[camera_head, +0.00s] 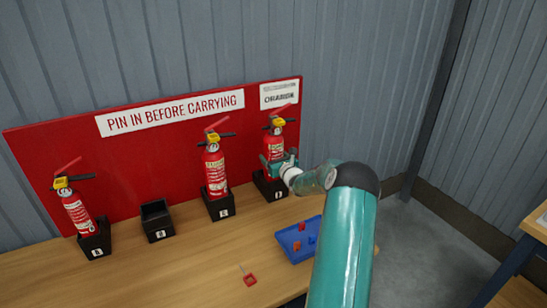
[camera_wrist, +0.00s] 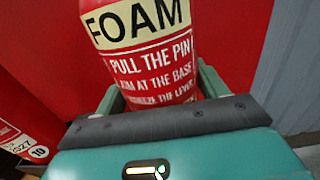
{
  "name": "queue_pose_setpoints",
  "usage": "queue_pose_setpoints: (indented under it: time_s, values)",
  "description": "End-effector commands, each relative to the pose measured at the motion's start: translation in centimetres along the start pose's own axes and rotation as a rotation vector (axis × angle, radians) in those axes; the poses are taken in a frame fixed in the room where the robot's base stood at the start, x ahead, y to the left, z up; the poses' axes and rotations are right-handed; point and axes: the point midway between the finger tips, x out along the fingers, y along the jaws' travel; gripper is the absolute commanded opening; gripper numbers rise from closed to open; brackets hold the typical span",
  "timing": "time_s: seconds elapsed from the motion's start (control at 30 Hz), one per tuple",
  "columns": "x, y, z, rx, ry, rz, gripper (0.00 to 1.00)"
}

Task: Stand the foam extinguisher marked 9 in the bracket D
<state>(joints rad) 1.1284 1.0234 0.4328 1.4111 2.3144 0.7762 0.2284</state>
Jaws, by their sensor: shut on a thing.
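A red foam extinguisher (camera_head: 274,144) with a yellow collar stands upright at the black bracket D (camera_head: 277,195), at the right end of the row. My gripper (camera_head: 279,163) is shut around its body from the front right. In the wrist view the same extinguisher (camera_wrist: 148,55) fills the space between my jaws, and its label reads FOAM. Its number is not visible. Its base appears to be in the bracket's mouth, but my gripper partly covers that spot, so I cannot tell how deep it sits.
Extinguishers stand in the far-left bracket (camera_head: 95,240) and bracket C (camera_head: 222,207); the neighbour in the wrist view (camera_wrist: 28,140) is marked 10. Another bracket (camera_head: 157,222) is empty. A blue tray (camera_head: 287,242) with small tags and a red tag (camera_head: 250,279) lie on the bench.

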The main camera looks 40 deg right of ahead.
Motion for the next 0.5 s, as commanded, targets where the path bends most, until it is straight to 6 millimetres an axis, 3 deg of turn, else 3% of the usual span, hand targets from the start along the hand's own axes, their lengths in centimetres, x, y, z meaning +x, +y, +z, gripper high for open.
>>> queue_pose_setpoints:
  time_s: [0.13,0.17,0.27,0.5]
  values:
    - [0.1,0.0,0.7,-0.003,-0.012,0.000,0.27]
    - [0.1,0.0,0.7,-0.003,-0.012,0.000,0.76]
    - [0.1,0.0,0.5,-0.003,-0.009,0.000,0.96]
    - [-0.1,0.0,-0.4,0.002,0.008,0.000,0.97]
